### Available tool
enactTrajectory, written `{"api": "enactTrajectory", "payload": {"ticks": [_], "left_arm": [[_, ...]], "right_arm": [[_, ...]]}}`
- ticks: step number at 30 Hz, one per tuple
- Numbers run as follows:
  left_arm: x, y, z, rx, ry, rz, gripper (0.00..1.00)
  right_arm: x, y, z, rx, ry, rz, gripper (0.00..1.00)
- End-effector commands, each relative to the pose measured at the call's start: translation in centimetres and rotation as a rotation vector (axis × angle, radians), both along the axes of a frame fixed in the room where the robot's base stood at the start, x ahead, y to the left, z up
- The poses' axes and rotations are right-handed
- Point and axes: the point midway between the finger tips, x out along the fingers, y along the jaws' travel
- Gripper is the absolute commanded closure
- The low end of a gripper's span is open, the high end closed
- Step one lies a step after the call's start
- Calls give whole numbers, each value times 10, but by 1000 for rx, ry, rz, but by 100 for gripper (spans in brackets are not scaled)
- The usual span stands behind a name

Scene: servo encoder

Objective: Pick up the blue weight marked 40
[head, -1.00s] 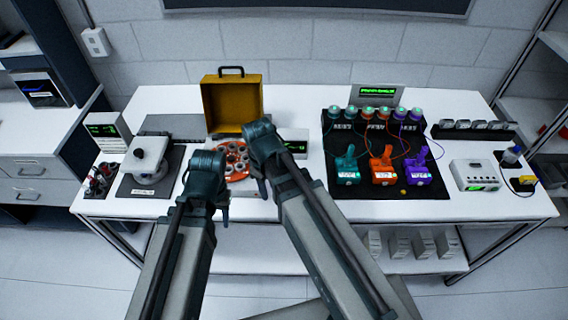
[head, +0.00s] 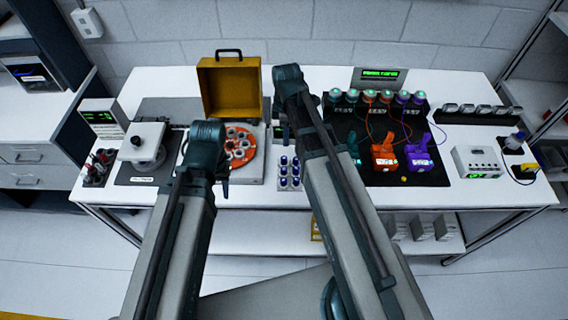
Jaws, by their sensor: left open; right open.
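Several small blue-topped pieces (head: 284,160) stand in rows on a small pale rack at the table's front middle. I cannot read any marking on them, so I cannot tell which is marked 40. My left gripper (head: 224,184) is open and points down, left of the rack and in front of the orange disc; its fingers are mostly hidden by its wrist. My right gripper (head: 278,108) is open beyond the rack, beside the yellow case, partly hidden by its own arm. The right forearm passes just right of the blue-topped pieces.
An open yellow case (head: 231,92) stands behind an orange disc (head: 239,148) with round holders. A black board (head: 343,125) with teal, orange and purple units is at right. A white-topped device (head: 145,142) stands at left. The table's front edge (head: 270,205) is close to both arms.

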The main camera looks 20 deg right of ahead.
Motion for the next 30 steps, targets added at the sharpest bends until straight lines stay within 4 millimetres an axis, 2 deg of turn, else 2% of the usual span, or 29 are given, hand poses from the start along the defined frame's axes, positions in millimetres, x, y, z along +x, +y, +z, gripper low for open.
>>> {"api": "enactTrajectory", "payload": {"ticks": [1, 9, 12, 22, 30], "left_arm": [[0, 0, -15, 0, 0, -2, 55], [0, 0, -54, 1, 0, -2, 55], [0, 0, -62, 1, 0, -1, 55], [0, 0, -66, 1, 0, -1, 55], [0, 0, -97, 1, 0, 0, 55]], "right_arm": [[0, 0, -15, 0, 0, 0, 58], [0, 1, -54, 0, 0, 0, 58], [0, 1, -62, 0, 0, -1, 58], [0, 2, -66, 0, 0, 0, 58], [-2, 7, -97, 0, 0, 0, 58]]}}
